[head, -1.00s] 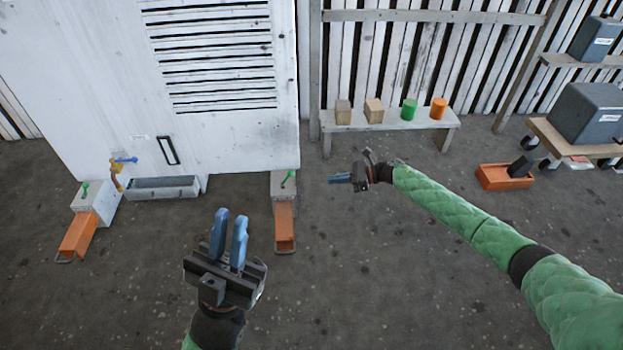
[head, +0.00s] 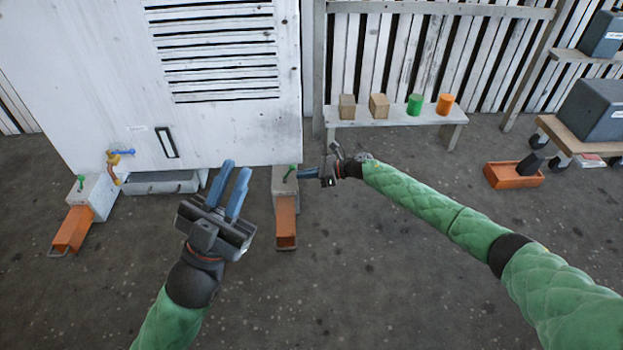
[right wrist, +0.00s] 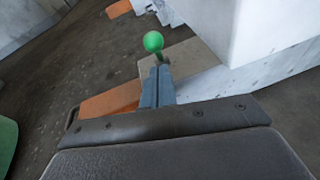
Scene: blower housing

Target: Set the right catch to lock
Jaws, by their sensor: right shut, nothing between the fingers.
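The right catch is a small green lever with a round knob (head: 291,169) on a grey block (head: 284,184) under the right corner of the white housing (head: 220,130). In the right wrist view the green knob (right wrist: 153,42) stands just beyond my fingertips. My right gripper (head: 300,174) is shut and empty, its blue fingers pointing left at the lever; whether they touch it I cannot tell. In the right wrist view its fingers (right wrist: 157,75) are together. My left gripper (head: 228,178) is open and empty above the floor, left of the right block.
An orange drawer-like piece (head: 286,222) extends from the right block. The left block (head: 92,192) has another green lever and orange piece. A grey trough (head: 160,184) lies between. A bench (head: 400,118) with several small blocks and an orange bin (head: 514,176) are at right.

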